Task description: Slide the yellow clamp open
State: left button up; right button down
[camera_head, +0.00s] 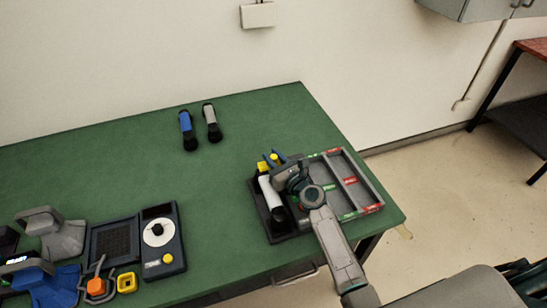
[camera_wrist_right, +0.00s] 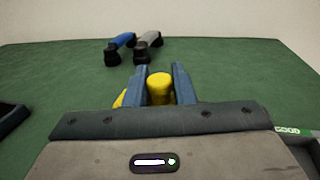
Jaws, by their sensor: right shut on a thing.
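The yellow clamp (camera_head: 263,166) is at the back of a dark fixture (camera_head: 284,224) that holds a white handset (camera_head: 268,189), on the right part of the green table. My right gripper (camera_head: 277,157) is over the back of this fixture. In the right wrist view, its two blue fingers (camera_wrist_right: 158,84) are shut on a round-topped yellow part (camera_wrist_right: 159,90) of the clamp. More yellow shows just left of the left finger. The clamp's lower part is hidden by the gripper. My left gripper is not in view.
A tray (camera_head: 369,182) with red and green labels stands right of the fixture, near the table's right edge. Blue (camera_head: 186,127) and grey (camera_head: 211,121) handsets lie behind. Several devices, including a disc unit (camera_head: 176,252), stand at left. The table's middle is clear.

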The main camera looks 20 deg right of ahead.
jog(key=d, duration=0.5)
jog(key=shift+w+d+b, duration=0.1)
jog(key=shift+d+b, duration=0.1)
jog(key=shift+b, duration=0.15)
jog(key=shift+a, duration=0.15)
jog(key=c, duration=1.5)
grip_release()
jog(key=o, duration=0.3)
jog(key=shift+d, duration=0.3)
